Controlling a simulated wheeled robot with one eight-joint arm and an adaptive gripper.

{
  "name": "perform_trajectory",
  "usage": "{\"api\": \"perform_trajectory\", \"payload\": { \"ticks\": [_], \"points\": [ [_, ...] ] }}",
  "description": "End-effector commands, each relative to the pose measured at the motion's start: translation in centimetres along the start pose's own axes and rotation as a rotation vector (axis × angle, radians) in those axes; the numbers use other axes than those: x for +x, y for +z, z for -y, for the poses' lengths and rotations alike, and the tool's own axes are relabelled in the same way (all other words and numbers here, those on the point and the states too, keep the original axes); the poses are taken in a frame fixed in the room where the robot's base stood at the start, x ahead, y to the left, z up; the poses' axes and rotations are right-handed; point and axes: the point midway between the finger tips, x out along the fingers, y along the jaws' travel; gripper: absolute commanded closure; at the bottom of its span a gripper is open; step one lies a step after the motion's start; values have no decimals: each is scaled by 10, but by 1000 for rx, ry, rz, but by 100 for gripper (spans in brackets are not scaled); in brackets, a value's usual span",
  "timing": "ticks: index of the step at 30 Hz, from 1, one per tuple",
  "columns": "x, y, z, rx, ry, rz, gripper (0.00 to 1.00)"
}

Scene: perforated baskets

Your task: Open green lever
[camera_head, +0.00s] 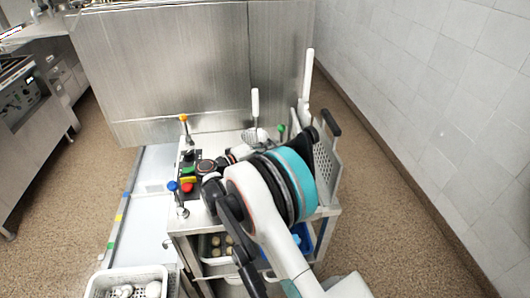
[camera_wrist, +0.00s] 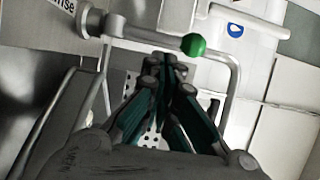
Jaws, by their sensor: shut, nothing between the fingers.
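The green lever's round green knob (camera_wrist: 193,45) shows at the upper middle in the wrist view, on the end of a thin metal rod that runs left to a metal pipe fitting. In the head view a small green knob (camera_head: 281,128) shows at the back right of the cart. My gripper (camera_wrist: 165,62) is shut and empty, its fingertips just below and left of the knob. I cannot tell whether they touch the rod. In the head view my arm hides the fingertips.
Levers with an orange knob (camera_head: 183,118) and a blue knob (camera_head: 172,186) stand on the cart's left side. A perforated basket (camera_head: 327,160) stands upright at its right. Another basket (camera_head: 97,285) with white items sits front left. A tiled wall is right, with clear floor before it.

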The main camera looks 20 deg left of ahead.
Motion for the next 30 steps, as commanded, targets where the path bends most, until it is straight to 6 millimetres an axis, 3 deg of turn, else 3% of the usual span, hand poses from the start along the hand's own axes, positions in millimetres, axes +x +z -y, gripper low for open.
{"api": "perform_trajectory", "payload": {
  "ticks": [3, 9, 30],
  "points": [
    [20, -1, -2, 0, 0, -2, 100],
    [38, 0, 0, 0, -1, -1, 100],
    [45, -5, 1, 0, -1, 1, 100]
  ]
}}
